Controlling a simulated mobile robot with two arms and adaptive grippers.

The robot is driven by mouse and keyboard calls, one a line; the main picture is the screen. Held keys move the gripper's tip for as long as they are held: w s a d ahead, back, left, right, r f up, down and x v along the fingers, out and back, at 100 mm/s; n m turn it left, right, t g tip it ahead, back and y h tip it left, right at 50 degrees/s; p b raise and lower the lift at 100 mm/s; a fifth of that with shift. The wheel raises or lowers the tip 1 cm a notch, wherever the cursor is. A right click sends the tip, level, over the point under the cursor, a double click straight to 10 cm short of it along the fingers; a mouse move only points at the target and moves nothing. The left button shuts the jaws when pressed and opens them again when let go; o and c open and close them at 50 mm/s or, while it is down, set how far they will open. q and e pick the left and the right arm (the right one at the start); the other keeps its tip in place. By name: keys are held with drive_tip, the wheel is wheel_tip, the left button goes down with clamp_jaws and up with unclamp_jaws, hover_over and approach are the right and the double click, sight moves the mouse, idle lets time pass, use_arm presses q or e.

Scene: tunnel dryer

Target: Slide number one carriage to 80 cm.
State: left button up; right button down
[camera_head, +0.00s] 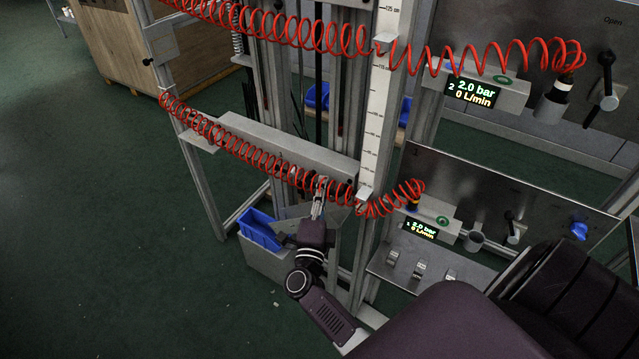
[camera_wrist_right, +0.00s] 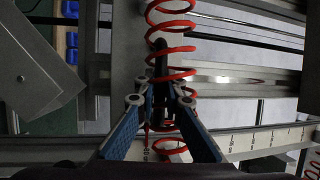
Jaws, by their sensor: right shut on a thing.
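The lower carriage (camera_head: 290,146) is a long grey beam across the upright frame, with a red coiled hose (camera_head: 255,150) along it. I take it as number one, since the hose leads to the panel with display 1 (camera_head: 420,230). The white centimetre scale (camera_head: 377,110) stands upright at its right end; the carriage sits near the scale's lower visible part, and its exact reading is not legible. My right gripper (camera_head: 320,186) is at the carriage's front, shut on a dark handle (camera_wrist_right: 160,62), which the hose partly hides. My left gripper is not in view.
Above is another red coiled hose (camera_head: 290,30) leading to the panel with display 2 (camera_head: 473,92). A blue bin (camera_head: 260,230) lies below left of my right arm. Valve levers (camera_head: 607,80) are on the right panels. The green floor at left is clear.

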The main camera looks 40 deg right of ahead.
drive_tip(key=c, duration=2)
unclamp_jaws()
drive_tip(key=shift+a+f, duration=0.1)
drive_tip(key=shift+f, duration=0.4)
drive_tip(key=shift+r, duration=0.1)
drive_tip(key=v, duration=0.7)
drive_tip(key=shift+s+a, duration=0.15)
drive_tip(key=shift+s, duration=0.05)
